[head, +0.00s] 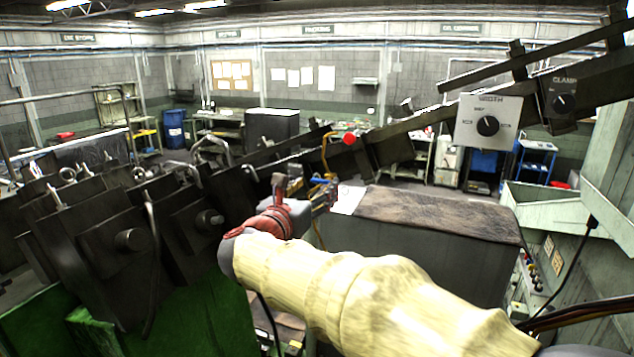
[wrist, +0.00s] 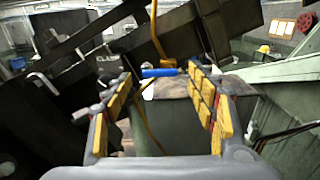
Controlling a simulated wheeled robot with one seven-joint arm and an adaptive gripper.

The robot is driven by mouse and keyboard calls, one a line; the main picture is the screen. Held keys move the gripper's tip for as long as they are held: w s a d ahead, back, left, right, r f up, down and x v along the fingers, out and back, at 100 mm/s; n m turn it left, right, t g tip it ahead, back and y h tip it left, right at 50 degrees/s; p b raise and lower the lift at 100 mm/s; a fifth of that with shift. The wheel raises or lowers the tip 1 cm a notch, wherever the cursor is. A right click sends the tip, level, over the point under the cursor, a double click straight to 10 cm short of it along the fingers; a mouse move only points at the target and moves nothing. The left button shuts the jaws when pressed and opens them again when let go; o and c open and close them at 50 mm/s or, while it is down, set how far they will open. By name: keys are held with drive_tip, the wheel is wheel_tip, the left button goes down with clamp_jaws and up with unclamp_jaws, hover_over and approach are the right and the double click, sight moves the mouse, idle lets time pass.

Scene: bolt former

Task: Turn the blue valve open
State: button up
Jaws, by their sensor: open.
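The blue valve handle (wrist: 160,72) is a short blue bar on a yellow pipe (wrist: 157,30) in the wrist view. It lies crosswise, in line with the gap between my fingertips. My gripper (wrist: 161,78) is open, with yellow-padded fingers to the left and right of the handle. I cannot tell whether either finger touches it. In the head view my gripper (head: 326,197) is at the end of my arm, close below the yellow pipe (head: 327,150). The handle is mostly hidden there behind the gripper.
A dark machine (head: 110,225) with clamps and levers fills the left. A sloping dark beam carries a red button (head: 348,138), a width dial box (head: 488,122) and a clamp dial (head: 563,102). A grey cabinet (head: 420,250) with a brown top stands beyond my arm.

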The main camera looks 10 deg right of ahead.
drive_tip(key=shift+x, duration=1)
drive_tip(key=c, duration=0.3)
drive_tip(key=c, duration=0.9)
